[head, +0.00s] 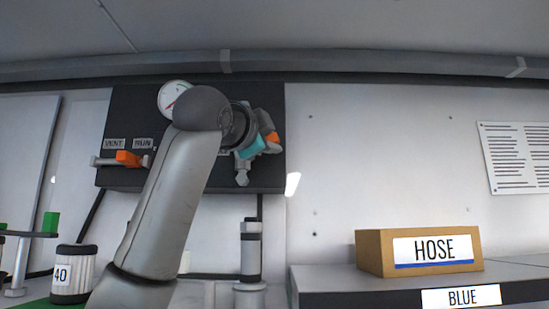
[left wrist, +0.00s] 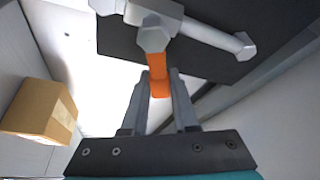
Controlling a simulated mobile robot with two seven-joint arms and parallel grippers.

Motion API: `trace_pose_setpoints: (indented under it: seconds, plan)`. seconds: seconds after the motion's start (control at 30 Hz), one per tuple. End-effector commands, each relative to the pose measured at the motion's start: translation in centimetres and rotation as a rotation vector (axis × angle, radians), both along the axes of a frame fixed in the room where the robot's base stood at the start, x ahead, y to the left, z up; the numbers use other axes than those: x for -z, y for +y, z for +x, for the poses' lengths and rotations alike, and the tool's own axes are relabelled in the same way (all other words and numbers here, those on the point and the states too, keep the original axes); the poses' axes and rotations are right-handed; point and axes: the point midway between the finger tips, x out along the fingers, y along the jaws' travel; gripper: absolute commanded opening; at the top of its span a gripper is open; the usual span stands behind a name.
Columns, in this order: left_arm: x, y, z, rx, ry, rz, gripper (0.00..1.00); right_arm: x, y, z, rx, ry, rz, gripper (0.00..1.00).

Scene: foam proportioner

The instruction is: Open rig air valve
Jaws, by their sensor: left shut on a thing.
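My left arm reaches up across the black panel in the head view, and its gripper (head: 266,138) is at the panel's right side. The gripper is shut on an orange valve handle, which shows in the left wrist view (left wrist: 156,72) between the two fingers. The handle joins a grey valve body (left wrist: 153,36) with grey pipe fittings. In the head view the arm and wrist hide most of this valve; a grey pipe end (head: 242,172) shows below the gripper. I cannot read a label for it. My right gripper is not in view.
A second orange-handled valve (head: 128,158) sits at the panel's left under VENT and RUN labels. A gauge (head: 174,97) is partly behind my arm. A HOSE box (head: 370,252) stands on the right shelf. A striped canister (head: 74,274) is at lower left.

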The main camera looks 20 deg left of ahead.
Motion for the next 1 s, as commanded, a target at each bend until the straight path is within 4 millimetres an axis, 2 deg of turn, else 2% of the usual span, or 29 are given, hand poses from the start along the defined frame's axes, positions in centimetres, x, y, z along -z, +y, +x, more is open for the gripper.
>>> trace_pose_setpoints:
  seconds: [0.6,1.0]
  plan:
    - [-2.5,2.2,-0.6,0.002,-0.162,-0.567,0.0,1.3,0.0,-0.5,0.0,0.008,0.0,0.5]
    - [-3.3,4.1,-1.1,0.002,-0.255,-0.897,0.0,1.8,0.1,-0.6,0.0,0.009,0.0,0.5]
